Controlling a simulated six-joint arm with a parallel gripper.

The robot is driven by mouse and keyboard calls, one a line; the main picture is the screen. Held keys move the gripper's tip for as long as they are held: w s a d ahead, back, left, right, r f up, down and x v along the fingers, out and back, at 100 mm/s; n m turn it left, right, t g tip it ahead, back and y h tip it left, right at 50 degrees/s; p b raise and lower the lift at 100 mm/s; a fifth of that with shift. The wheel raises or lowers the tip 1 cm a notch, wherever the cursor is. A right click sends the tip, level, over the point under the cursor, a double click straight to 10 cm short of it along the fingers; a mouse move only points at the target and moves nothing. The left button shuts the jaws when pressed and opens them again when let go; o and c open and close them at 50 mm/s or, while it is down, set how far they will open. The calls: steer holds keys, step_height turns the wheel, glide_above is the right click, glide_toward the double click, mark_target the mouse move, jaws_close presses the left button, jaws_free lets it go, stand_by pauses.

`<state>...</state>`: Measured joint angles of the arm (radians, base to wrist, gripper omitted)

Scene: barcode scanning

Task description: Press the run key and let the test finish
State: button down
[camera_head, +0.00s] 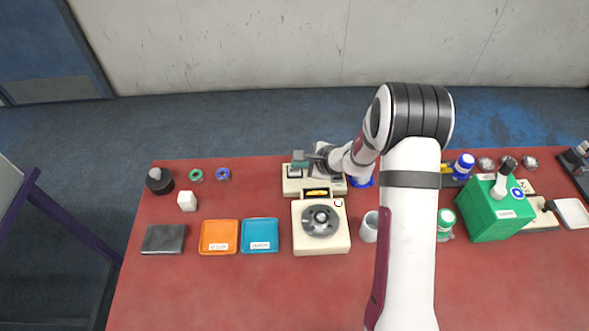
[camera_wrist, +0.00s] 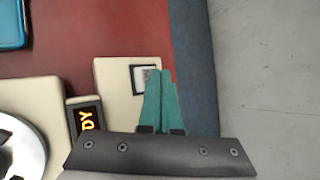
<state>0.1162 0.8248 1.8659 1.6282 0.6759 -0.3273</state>
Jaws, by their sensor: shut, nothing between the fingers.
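The cream device (camera_head: 290,188) stands at the back of the red table; it also shows in the wrist view (camera_wrist: 112,88). Its small dark display (camera_wrist: 86,122) shows yellow letters ending in "DY". A black-framed pale square (camera_wrist: 139,80) with a grey pattern sits on its top. My gripper (camera_wrist: 160,73) is shut and empty, its teal fingers together. In the wrist view the fingertips overlap the square's right edge; I cannot tell whether they touch. In the head view my gripper (camera_head: 299,161) is over the device's back left part. I cannot make out a key marked run.
In front stands a cream unit with a grey round rotor (camera_head: 321,221). Orange (camera_head: 218,250) and blue (camera_head: 260,248) trays lie to its left. A white cup (camera_head: 369,229) and a green box (camera_head: 490,215) stand to the right. The table's front left is clear.

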steer(key=shift+f, duration=0.35)
